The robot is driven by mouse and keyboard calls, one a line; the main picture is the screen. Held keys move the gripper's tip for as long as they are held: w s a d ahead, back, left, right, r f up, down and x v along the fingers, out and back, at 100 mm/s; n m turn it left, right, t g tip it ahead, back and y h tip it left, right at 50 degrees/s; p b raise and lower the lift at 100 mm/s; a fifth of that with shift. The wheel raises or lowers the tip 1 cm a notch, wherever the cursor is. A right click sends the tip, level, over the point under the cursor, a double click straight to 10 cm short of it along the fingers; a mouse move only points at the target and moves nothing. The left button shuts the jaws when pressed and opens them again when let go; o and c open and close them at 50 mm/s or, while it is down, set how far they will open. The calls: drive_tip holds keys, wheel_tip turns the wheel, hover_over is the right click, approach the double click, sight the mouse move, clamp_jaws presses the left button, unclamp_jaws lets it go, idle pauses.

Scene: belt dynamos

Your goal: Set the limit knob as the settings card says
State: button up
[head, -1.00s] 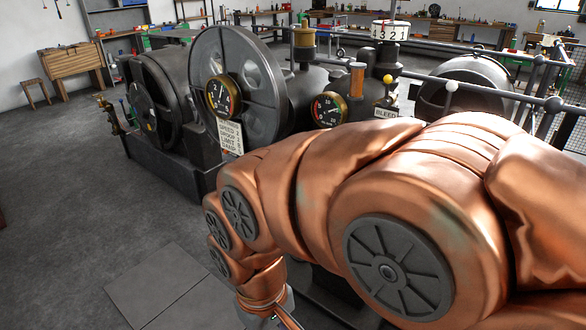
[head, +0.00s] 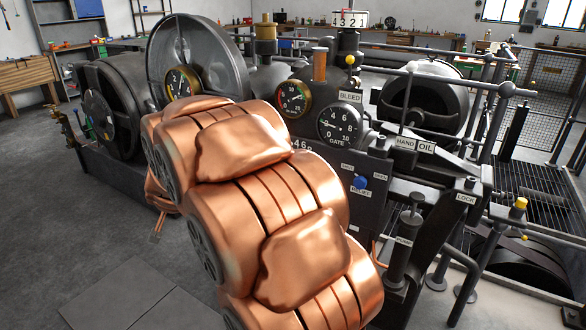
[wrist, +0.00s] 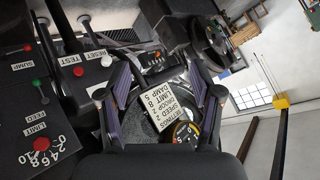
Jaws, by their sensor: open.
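The limit knob (wrist: 41,144) is red, on a dark panel at the lower left of the wrist view. A LIMIT label (wrist: 35,128) and an arc of white numbers sit beside it; its pointer is too small to read. The white settings card (wrist: 172,95) shows upside down between my fingers in the wrist view, and its limit line appears to read 8. My gripper (wrist: 160,68) is open and empty, its fingers to either side of the card in the picture, with the knob outside them to the left. My arm hides gripper, card and limit knob in the head view.
Beside the limit knob are a green-tipped lever (wrist: 39,88) marked FEED, a red-tipped SUMP lever (wrist: 27,48), and TEST and RESET knobs. In the head view, gauges (head: 340,124), a blue relief knob (head: 360,182) and rails crowd the machine. Open floor (head: 45,225) lies left.

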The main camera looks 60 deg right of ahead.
drive_tip(key=s+d+f+m+g+h+b, duration=0.15)
drive_tip(key=d+m+h+b, duration=0.45)
drive_tip(key=d, duration=1.4)
drive_tip(key=s+d+m+g+h, duration=0.3)
drive_tip(key=s+d+h, duration=0.1)
drive_tip(key=d, duration=0.6)
drive_tip(key=s+d+f+m+g+h, duration=0.1)
drive_tip(key=s+d+m+g+h, duration=0.3)
drive_tip(key=d, duration=0.6)
drive_tip(key=shift+s+f, duration=0.25)
drive_tip(key=shift+s, duration=1.15)
drive_tip(key=shift+a+g, duration=0.1)
drive_tip(key=shift+g, duration=0.15)
drive_tip(key=shift+w+a, duration=0.1)
drive_tip(key=shift+a, duration=0.05)
drive_tip(key=c, duration=1.1)
drive_tip(key=shift+r, duration=0.15)
